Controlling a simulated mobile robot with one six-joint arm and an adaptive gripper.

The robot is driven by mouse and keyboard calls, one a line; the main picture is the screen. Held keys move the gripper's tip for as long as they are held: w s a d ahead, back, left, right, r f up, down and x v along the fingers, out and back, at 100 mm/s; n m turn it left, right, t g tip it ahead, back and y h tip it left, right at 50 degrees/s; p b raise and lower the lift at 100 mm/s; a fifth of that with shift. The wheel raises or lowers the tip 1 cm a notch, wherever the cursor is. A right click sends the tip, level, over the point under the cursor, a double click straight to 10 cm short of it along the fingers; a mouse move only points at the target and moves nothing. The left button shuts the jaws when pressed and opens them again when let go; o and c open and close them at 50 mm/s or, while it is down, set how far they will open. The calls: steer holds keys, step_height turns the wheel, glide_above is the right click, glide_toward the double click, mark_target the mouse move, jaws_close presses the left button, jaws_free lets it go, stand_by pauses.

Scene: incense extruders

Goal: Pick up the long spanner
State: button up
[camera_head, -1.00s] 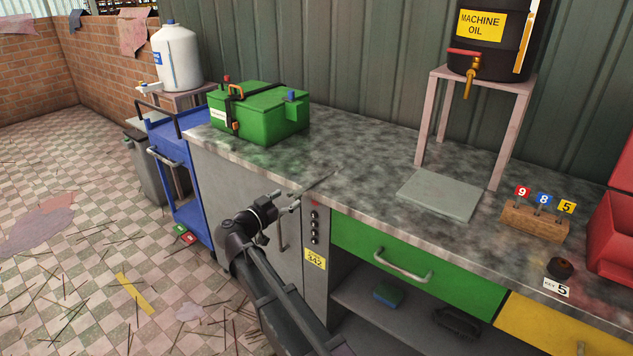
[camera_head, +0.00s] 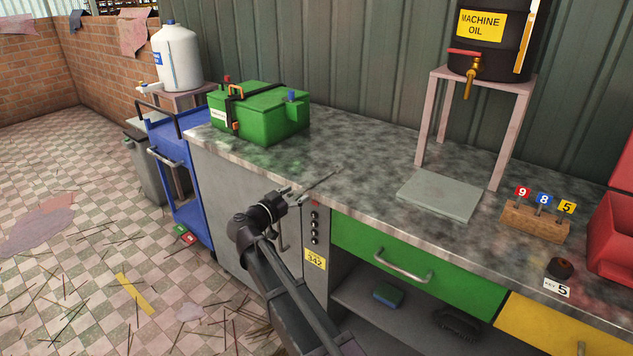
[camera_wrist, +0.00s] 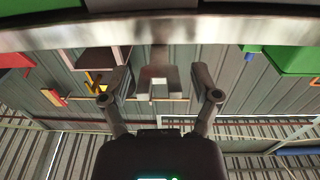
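The long spanner (camera_head: 322,180) is a thin grey metal bar lying on the worktop, with its near end at or past the front edge. In the wrist view its forked jaw end (camera_wrist: 160,76) shows in the middle, between my two fingers. My gripper (camera_head: 287,193) is in front of the worktop edge, close to the spanner's near end. In the wrist view my gripper (camera_wrist: 160,92) has its fingers spread wide, one on each side of the jaw, with visible gaps. I see no contact with the spanner.
The worktop (camera_head: 365,160) is clear around the spanner. A green box (camera_head: 265,115) stands at its back left. A grey plate (camera_head: 440,195) and the oil barrel stand (camera_head: 495,100) are to the right. A cabinet handle (camera_head: 283,235) and green drawer (camera_head: 400,255) are below the edge.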

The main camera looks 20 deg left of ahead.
jaws_close()
steer(key=shift+r, duration=0.15)
step_height(320, 180, up, 4)
steer(key=p, duration=0.3)
steer(key=shift+f+p, duration=0.25)
steer(key=shift+p, duration=0.15)
steer(key=s+d+r+p, duration=0.1)
steer(key=s+d, duration=0.9)
steer(key=s, duration=0.2)
steer(key=shift+d, duration=0.25)
steer(key=shift+r, duration=0.2)
step_height(320, 180, up, 18)
steer(key=p, duration=1.8)
steer(key=shift+r+p, duration=0.15)
steer(key=shift+p, duration=0.2)
steer(key=shift+s, duration=0.1)
